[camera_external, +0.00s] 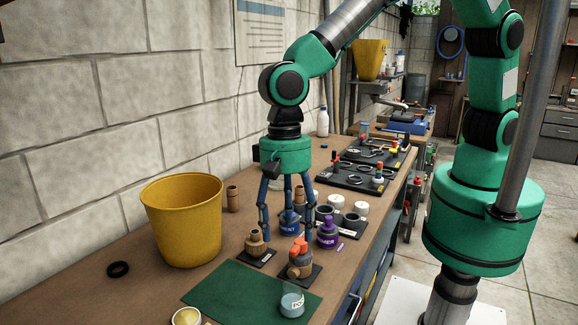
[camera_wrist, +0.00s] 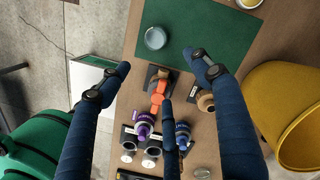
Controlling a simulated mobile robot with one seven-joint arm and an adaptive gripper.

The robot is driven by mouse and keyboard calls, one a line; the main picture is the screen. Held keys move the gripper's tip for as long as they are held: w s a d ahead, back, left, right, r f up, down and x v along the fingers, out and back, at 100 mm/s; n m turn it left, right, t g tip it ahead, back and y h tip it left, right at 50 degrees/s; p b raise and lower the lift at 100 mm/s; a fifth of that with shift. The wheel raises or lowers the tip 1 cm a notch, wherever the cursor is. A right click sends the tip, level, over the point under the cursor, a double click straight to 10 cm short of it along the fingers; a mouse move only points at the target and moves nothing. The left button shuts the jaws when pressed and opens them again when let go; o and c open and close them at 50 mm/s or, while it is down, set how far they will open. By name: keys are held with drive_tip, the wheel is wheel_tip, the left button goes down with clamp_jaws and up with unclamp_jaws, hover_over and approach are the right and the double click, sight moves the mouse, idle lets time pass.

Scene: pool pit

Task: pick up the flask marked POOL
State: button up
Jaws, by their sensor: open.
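A small clear bluish flask (camera_external: 292,302) with partly legible white lettering stands at the front edge of the green mat (camera_external: 235,290). It shows from above in the wrist view as a pale blue round (camera_wrist: 155,38) on the green mat (camera_wrist: 205,25). I cannot read its marking for certain. My three-fingered gripper (camera_external: 287,236) is open and points down over the bench, behind the flask and apart from it. In the wrist view the fingers (camera_wrist: 163,72) spread around the orange-topped fitting, with the flask beyond the fingertips.
The orange-topped fitting (camera_external: 300,258), a brown fitting (camera_external: 256,242), a purple bottle (camera_external: 327,233) and a blue bottle (camera_external: 289,222) stand close around my fingers. A yellow bucket (camera_external: 183,225) is at left. A yellow-filled cup (camera_external: 187,316) sits at the mat's left front. The mat is otherwise bare.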

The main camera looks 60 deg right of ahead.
sight(292, 296)
drive_tip(key=shift+s+a+f, duration=1)
drive_tip(key=shift+a+f, duration=0.2)
drive_tip(key=shift+a, duration=0.05)
drive_tip(key=shift+f, duration=0.15)
drive_tip(key=shift+s+a+f+b, duration=0.1)
drive_tip(key=shift+s+f+b, duration=0.05)
drive_tip(key=shift+f, duration=1.25)
drive_tip(key=shift+s+a+f+b, duration=0.1)
drive_tip(key=shift+f+b, duration=0.05)
drive_tip(key=shift+f, duration=1.2)
drive_tip(key=shift+s+a+f+b, duration=0.1)
drive_tip(key=shift+s+f+b, duration=0.05)
drive_tip(key=shift+f, duration=1.25)
drive_tip(key=shift+s+a+f+b, duration=0.1)
drive_tip(key=shift+f+b, duration=0.1)
drive_tip(key=shift+f, duration=1.1)
drive_tip(key=shift+a+f+b, duration=0.1)
drive_tip(key=shift+f+b, duration=0.1)
drive_tip(key=shift+f, duration=1.05)
drive_tip(key=shift+d, duration=0.1)
drive_tip(key=c, duration=1.2)
